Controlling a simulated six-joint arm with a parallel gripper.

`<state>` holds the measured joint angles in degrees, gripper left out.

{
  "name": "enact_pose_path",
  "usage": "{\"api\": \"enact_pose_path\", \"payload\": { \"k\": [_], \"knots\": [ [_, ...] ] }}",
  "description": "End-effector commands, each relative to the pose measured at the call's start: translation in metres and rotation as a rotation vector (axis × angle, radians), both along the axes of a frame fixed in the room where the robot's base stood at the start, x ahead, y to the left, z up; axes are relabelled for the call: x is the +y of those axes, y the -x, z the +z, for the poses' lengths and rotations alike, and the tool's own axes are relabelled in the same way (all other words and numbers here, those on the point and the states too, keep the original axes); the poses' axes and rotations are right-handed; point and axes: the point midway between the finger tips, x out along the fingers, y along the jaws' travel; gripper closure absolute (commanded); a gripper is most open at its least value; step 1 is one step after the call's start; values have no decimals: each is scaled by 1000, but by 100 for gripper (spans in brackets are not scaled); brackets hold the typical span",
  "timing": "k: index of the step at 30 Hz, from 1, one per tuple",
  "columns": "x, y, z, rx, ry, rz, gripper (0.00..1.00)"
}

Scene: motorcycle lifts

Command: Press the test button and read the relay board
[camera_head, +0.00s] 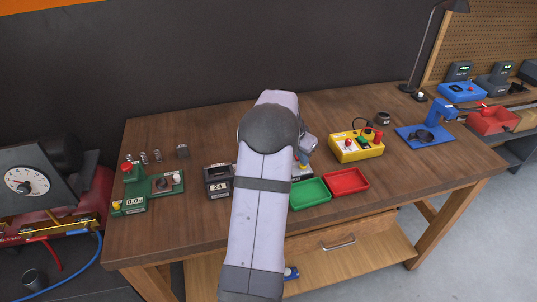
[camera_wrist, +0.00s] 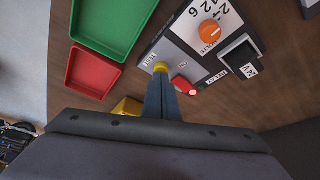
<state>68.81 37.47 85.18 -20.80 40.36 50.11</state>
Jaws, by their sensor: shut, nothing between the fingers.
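The relay board (camera_wrist: 150,48) shows in the wrist view, with an orange knob (camera_wrist: 209,32) on a white dial marked VOLTS. A black relay (camera_wrist: 240,50) with a white label stands on its right part. The yellow test button (camera_wrist: 160,66) is beside the TEST label. A red lamp-like part (camera_wrist: 182,84) has a pale, bright end; I cannot tell whether it is lit. My gripper (camera_wrist: 159,78) is shut and empty, its fingertips right at the yellow button. Contact and button depth cannot be told. In the head view my arm hides most of the board and the gripper.
A green tray (camera_head: 310,205) and a red tray (camera_head: 346,192) lie to the right of my arm. A yellow box (camera_head: 356,157) with buttons stands behind them. A black block marked 24 (camera_head: 218,191) and a green fixture (camera_head: 165,194) are on the left. Bare tabletop shows between them.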

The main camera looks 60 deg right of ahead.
Motion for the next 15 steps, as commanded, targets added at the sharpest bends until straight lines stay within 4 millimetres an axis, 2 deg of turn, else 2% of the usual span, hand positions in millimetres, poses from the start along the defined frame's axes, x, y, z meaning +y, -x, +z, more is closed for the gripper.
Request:
{"api": "enact_pose_path", "payload": {
  "k": [15],
  "knots": [
    [0,0,29,0,0,0,100]
  ]
}}
